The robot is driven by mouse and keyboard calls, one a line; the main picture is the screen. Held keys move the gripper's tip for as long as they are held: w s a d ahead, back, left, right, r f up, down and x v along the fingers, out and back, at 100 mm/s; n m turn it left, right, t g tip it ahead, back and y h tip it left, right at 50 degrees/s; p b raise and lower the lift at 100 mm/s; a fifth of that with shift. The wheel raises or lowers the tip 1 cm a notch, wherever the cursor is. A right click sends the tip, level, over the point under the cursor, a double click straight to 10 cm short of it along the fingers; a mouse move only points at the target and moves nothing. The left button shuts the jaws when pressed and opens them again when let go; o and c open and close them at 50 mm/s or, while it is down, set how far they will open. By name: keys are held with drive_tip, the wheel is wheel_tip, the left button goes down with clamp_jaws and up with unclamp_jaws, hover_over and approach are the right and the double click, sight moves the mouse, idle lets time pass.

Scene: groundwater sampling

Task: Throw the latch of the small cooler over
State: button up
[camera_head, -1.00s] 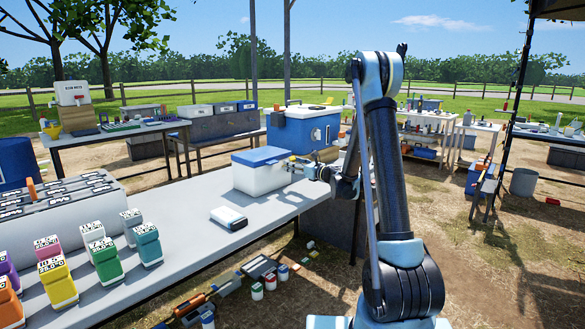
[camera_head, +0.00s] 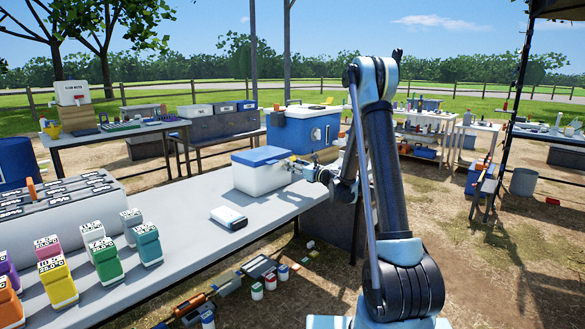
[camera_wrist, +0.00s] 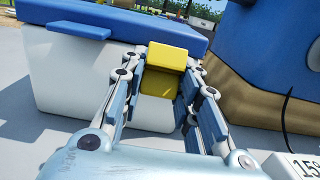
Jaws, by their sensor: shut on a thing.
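The small cooler (camera_head: 258,178) has a white body and a blue lid (camera_head: 262,156), and stands at the far end of the grey table. In the wrist view its white wall (camera_wrist: 70,85) and lid (camera_wrist: 120,18) fill the upper left. The lid lies flat on the body. A yellow latch (camera_wrist: 166,58) shows at the cooler's near side, by the lid's edge. My gripper (camera_wrist: 164,92) is shut on the yellow latch, with a finger on each side of it. In the head view my gripper (camera_head: 300,165) touches the cooler's right side, and the latch is mostly hidden.
A large blue cooler (camera_head: 312,128) with a white top stands just behind; it shows close on the right in the wrist view (camera_wrist: 275,50). A small white box (camera_head: 228,218) lies on the grey table (camera_head: 190,250). Several coloured bottles stand at the table's left.

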sight(294, 159)
drive_tip(key=shift+s+d+f+t+y, duration=0.1)
drive_tip(key=shift+f+t+y, duration=0.85)
drive_tip(key=shift+y, duration=0.35)
drive_tip(key=shift+r, duration=0.1)
drive_tip(key=o, duration=1.1)
drive_tip(key=shift+c, duration=0.2)
drive_tip(key=shift+r, duration=0.1)
drive_tip(key=shift+t, duration=0.25)
drive_tip(key=shift+r, duration=4.85)
